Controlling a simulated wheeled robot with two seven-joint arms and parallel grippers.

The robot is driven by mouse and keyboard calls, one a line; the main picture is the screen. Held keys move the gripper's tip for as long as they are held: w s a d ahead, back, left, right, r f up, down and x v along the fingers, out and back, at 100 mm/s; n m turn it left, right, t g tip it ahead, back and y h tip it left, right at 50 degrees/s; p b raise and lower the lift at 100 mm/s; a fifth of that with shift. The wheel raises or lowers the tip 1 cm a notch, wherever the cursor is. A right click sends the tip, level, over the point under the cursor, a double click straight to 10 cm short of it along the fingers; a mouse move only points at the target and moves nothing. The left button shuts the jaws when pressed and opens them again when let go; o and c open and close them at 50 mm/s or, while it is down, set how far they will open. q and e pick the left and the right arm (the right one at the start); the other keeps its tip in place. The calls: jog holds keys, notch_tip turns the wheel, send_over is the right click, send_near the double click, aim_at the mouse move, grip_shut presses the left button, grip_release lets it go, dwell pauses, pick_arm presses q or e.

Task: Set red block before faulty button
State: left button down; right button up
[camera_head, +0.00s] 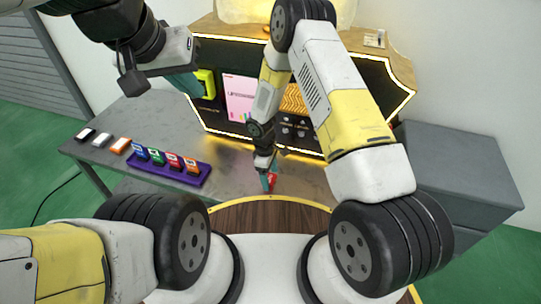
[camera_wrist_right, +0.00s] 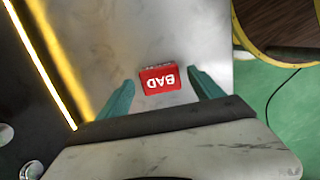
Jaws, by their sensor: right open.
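The gripper is open, with a small gap on each side of the block. In the head view the red block (camera_head: 272,182) is partly hidden by my right gripper (camera_head: 267,181), in front of the machine. Round buttons (camera_head: 299,129) show on the machine's dark front; which is faulty I cannot tell. My left gripper (camera_head: 186,83) is raised at upper left; its opening is unclear.
A purple tray (camera_head: 190,179) with several coloured blocks stands on the table's left. A glowing strip (camera_wrist_right: 48,75) edges the machine. A grey cabinet (camera_head: 460,165) stands right.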

jog(key=s+d+r+m+t+y, duration=0.1)
jog(key=d+r+m, duration=0.15)
jog(key=r, duration=0.95)
jog(key=s+d+r+m+t, duration=0.1)
jog(key=d+r+m, duration=0.15)
jog(key=r, duration=0.95)
jog(key=s+d+r+m+t+y, duration=0.15)
jog(key=d+r, duration=0.25)
jog(key=r, duration=0.8)
jog(key=s+d+r+m+t, duration=0.1)
jog(key=s+d+r+m, duration=0.1)
jog(key=s+r, duration=0.4)
jog(key=s+d+r+m+t+y, duration=0.1)
jog(key=s+r+m, duration=0.4)
jog(key=s, duration=0.5)
notch_tip(320, 180, up, 2)
jog(key=shift+s+d+r+t, duration=0.2)
jog(key=shift+d+t, duration=0.35)
jog(key=shift+d, duration=0.7)
